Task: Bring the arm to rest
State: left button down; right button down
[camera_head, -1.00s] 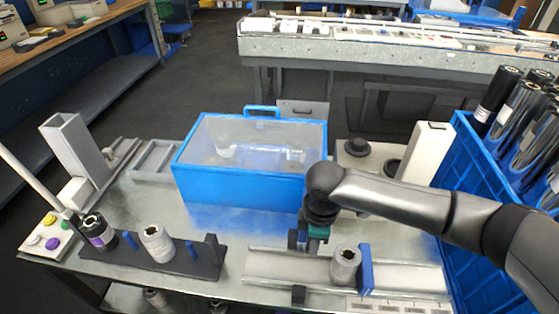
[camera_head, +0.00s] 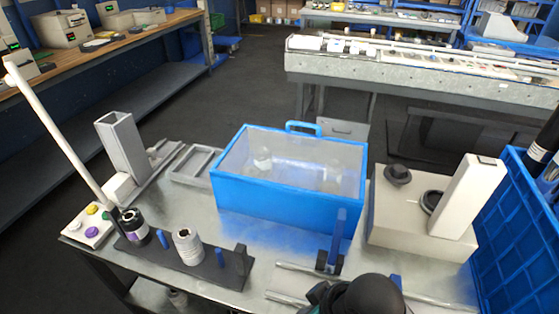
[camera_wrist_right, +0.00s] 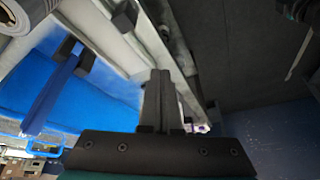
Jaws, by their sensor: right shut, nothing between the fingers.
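My right arm shows as a dark rounded part (camera_head: 368,295) at the bottom edge of the head view, over the front of the metal table (camera_head: 215,225). Its fingertips are hidden there. In the right wrist view, my right gripper (camera_wrist_right: 155,80) has its dark fingers together with nothing between them. The fingers appear clear of the things around them. My left gripper is in neither current view.
The blue box with a clear lid (camera_head: 285,210) stands mid-table. An upright blue plate (camera_head: 338,240) is close to my right arm. A black rack (camera_head: 205,268) holds a dark roll (camera_head: 134,226) and a silver roll (camera_head: 187,246). A blue crate (camera_head: 515,215) is at right.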

jog(key=s+d+m+h, duration=0.3)
jog(key=s+d+m, duration=0.35)
jog(key=d, duration=0.45)
jog(key=s+f+g, duration=0.1)
jog(key=s+f, duration=0.2)
jog(key=f, duration=2)
jog(key=s+d+f+g, duration=0.1)
jog(key=s+d+f, duration=0.1)
jog(key=s+f, duration=1.1)
jog(key=shift+s+d+n+h, duration=0.35)
jog(key=shift+s+n, duration=0.1)
jog(key=shift+s, duration=0.45)
